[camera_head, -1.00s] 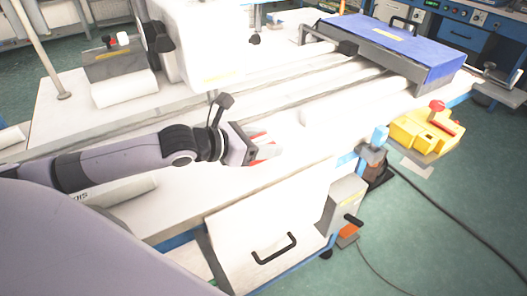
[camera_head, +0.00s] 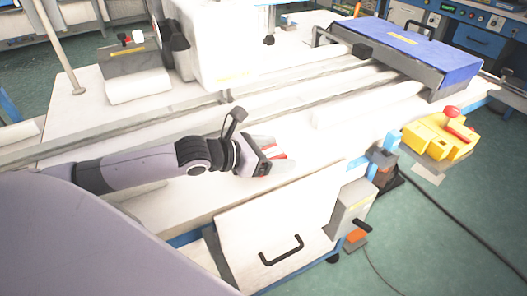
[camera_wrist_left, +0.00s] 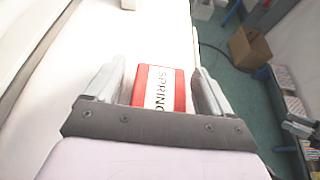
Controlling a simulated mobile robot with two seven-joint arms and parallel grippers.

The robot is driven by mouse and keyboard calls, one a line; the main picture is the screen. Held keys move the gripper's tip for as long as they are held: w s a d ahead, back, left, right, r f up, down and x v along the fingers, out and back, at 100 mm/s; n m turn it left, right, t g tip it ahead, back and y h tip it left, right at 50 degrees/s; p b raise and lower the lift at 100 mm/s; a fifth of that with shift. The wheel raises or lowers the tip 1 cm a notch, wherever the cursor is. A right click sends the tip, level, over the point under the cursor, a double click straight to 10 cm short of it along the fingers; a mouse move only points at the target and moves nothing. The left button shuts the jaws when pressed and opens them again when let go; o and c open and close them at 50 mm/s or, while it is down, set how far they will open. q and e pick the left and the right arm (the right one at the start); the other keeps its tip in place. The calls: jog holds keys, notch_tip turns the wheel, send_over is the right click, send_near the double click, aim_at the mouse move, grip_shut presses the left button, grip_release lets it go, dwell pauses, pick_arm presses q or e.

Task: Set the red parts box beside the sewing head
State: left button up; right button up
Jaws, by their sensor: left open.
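In the head view only a bit of red and white of the box (camera_head: 279,156) shows at the fingers of my left gripper (camera_head: 280,160), low at the white table. The gripper is open around the box. The sewing head (camera_head: 215,45) is the large white body at the back of the table.
A blue-topped unit (camera_head: 415,50) sits at the table's far right end, with long rails leading to it. A yellow box with red parts (camera_head: 440,137) stands off the right edge. A grey block (camera_head: 135,62) stands back left. White table surface near the gripper is clear.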

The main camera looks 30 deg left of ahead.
aim_at(267, 154)
pick_arm(q)
jog(key=shift+s+a+r, duration=0.1)
jog(key=shift+s+a, duration=0.05)
jog(key=shift+s, duration=0.05)
jog(key=v, duration=0.5)
jog(key=shift+s, duration=0.2)
jog(key=shift+v, duration=0.95)
jog(key=shift+s+a+r, duration=0.25)
jog(key=shift+s+r, duration=0.05)
jog(key=shift+s, duration=0.05)
jog(key=shift+p+v, duration=0.9)
jog(key=shift+v, duration=0.7)
